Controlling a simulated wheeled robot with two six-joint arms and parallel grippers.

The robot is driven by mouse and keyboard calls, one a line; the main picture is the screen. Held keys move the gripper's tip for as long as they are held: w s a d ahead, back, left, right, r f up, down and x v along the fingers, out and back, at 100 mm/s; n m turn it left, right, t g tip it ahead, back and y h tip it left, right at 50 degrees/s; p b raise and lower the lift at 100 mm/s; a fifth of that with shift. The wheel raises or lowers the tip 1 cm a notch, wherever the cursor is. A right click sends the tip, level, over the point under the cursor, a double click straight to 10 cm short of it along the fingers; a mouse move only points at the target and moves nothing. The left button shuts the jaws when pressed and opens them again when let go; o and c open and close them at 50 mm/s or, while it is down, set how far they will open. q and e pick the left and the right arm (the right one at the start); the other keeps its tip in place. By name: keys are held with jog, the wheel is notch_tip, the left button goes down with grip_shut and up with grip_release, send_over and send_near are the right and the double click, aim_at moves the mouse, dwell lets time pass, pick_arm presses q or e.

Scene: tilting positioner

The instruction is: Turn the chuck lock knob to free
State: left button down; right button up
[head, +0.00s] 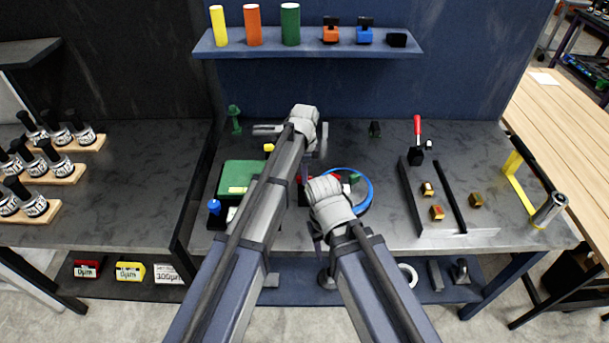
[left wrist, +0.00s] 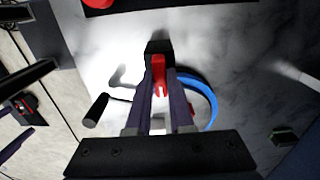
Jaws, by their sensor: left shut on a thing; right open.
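My left gripper (left wrist: 160,88) is shut on a red knob (left wrist: 158,72) in the left wrist view, with a finger on either side. A black block (left wrist: 158,46) sits at the knob's far end. A blue ring (left wrist: 208,98) curves beside the right finger, and a crank with a black grip (left wrist: 96,110) lies to the left. In the head view the blue ring (head: 368,188) shows on the bench, partly covered by my arms. My left gripper (head: 305,165) is mostly hidden there. My right gripper (head: 318,232) is open, in front of the ring; its fingertips show only in part.
A green case (head: 239,176) stands left of my arms. To the right are a black-railed fixture (head: 462,198) with brass pieces, a red-handled clamp (head: 418,130) and a yellow-framed roller (head: 517,180). A blue shelf (head: 300,50) holds cylinders at the back. Bottle racks (head: 62,173) stand far left.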

pick_arm(q)
jog(key=shift+n, duration=0.3)
jog(key=n, duration=0.3)
jog(key=shift+n, duration=0.4)
jog(key=n, duration=0.4)
jog(key=shift+n, duration=0.3)
jog(key=n, duration=0.8)
jog(key=shift+n, duration=0.6)
jog(key=c, duration=0.8)
grip_release()
